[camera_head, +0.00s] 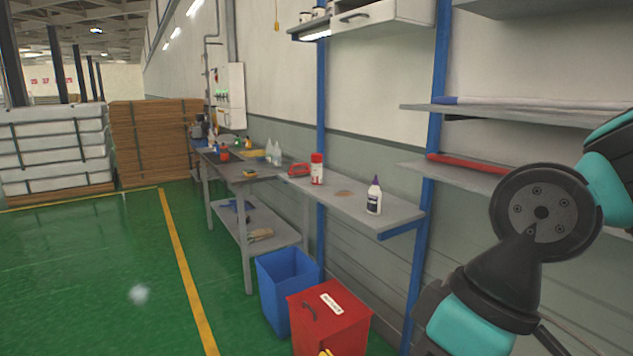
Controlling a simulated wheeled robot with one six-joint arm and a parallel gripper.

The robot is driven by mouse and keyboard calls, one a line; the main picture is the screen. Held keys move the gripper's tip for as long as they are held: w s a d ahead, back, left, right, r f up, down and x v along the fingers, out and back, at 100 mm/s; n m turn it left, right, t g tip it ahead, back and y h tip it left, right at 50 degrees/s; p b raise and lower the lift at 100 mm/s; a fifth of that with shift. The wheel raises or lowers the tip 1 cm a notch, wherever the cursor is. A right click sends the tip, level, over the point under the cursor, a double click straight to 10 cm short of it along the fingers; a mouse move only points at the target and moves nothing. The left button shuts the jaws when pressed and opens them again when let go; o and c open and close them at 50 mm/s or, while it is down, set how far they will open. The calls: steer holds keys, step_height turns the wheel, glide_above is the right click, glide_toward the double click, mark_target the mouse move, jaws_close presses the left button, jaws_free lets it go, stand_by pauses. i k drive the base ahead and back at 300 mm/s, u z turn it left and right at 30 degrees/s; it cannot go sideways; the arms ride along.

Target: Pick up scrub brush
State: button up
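I cannot make out a scrub brush for certain. A small tan and dark item (249,173) lies on the near end of the grey workbench (225,172) and is too small to identify. A tan item (260,235) lies on the bench's lower shelf, also unclear. A red item with a handle-like opening (299,170) lies at the far end of the wall shelf (380,213). My arm shows at the right, near the camera; its gripper end is not in view.
A red-and-white canister (317,169) and a white bottle (374,196) stand on the wall shelf. A blue bin (288,284) and a red bin (330,315) stand below. The green floor left of the yellow line (182,265) is clear.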

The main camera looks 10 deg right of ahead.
mark_target(297, 173)
steer(key=u, duration=0.5)
steer(key=k, duration=0.6)
steer(key=u, duration=0.75)
steer(key=i, duration=3.2)
steer(key=z, duration=0.25)
steer(key=i, duration=2.05)
steer(key=z, duration=1)
steer(key=i, duration=1.2)
steer(key=z, duration=1.7)
steer(key=i, duration=1)
steer(key=z, duration=0.55)
